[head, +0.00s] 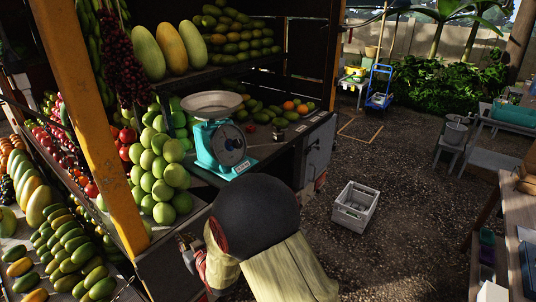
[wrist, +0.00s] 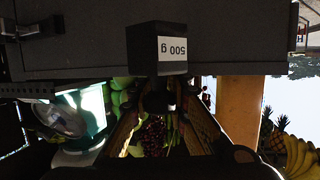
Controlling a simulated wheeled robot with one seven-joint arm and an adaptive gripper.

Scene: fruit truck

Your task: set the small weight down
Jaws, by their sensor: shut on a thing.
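The small weight (wrist: 172,48) is a black block with a white label reading 500 g, upside down in the wrist view. My gripper (wrist: 160,100) is shut on the weight's narrow knob end, with one finger on each side. A dark grey panel (wrist: 70,45) lies behind the weight; whether they touch I cannot tell. In the head view my gripper (head: 186,242) shows only in part at the stall's front, beside my arm, and the weight is hidden there. The turquoise scale (head: 222,147) with its metal bowl (head: 212,103) stands on the stall counter (head: 262,150).
Green fruit (head: 160,170) is piled left of the scale. A yellow post (head: 90,125) stands at the stall's corner. Counter right of the scale has some bare room. A grey crate (head: 355,207) sits on the open gravel, and a wooden table (head: 515,215) is at right.

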